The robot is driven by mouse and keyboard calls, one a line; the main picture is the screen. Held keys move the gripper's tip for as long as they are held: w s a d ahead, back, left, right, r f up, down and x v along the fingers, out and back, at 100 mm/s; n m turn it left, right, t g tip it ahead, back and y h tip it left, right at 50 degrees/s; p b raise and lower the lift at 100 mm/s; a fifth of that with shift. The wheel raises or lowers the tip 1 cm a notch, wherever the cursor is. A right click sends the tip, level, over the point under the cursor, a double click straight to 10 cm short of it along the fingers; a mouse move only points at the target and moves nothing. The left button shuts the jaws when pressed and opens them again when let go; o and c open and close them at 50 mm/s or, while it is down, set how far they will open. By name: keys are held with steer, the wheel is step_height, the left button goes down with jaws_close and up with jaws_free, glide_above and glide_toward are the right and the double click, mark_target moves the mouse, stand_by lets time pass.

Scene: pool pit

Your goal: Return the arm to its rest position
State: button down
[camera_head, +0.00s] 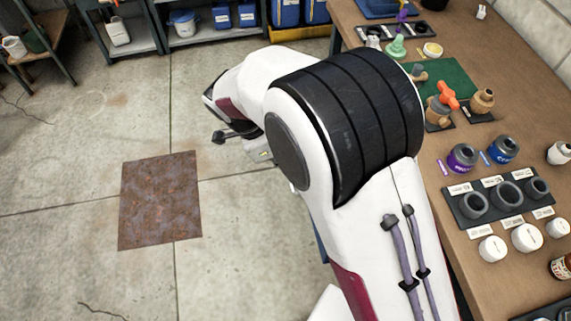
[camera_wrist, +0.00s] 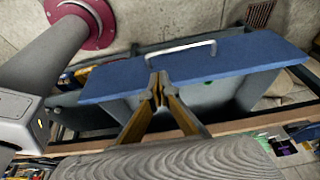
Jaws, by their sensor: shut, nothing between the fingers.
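My arm (camera_head: 345,130) spans the middle of the head view, white with a black ribbed joint, beside the left edge of the wooden bench. The arm hides my gripper in the head view. In the wrist view my gripper (camera_wrist: 158,90) shows its two tan fingers with the tips together, shut and empty. Behind the tips is a blue panel (camera_wrist: 240,62) with a pale handle (camera_wrist: 180,49). I cannot tell how far the fingers are from it.
The wooden bench (camera_head: 505,260) on the right holds a dark tray (camera_head: 485,222) with grey rings, white caps, jars, an orange-handled valve (camera_head: 442,104) and a green mat (camera_head: 452,76). Shelves (camera_head: 205,35) stand at the back. The concrete floor left is clear around a rusty plate (camera_head: 160,200).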

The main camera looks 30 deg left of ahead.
stand_by(0.8)
steer(key=s+d+r+n+t+y, duration=0.1)
steer(key=s+d+r+n, duration=0.2)
steer(key=d+r, duration=0.5)
steer(key=s+d+r+n+t+y, duration=0.1)
steer(key=d+r, duration=0.7)
steer(key=d, duration=1.2)
steer(key=s+d+r+n, duration=0.4)
steer(key=d+r, duration=0.4)
steer(key=d, duration=0.7)
steer(key=shift+s+n+t+y, duration=0.35)
steer(key=shift+n+t+y, duration=0.05)
steer(key=shift+n, duration=0.1)
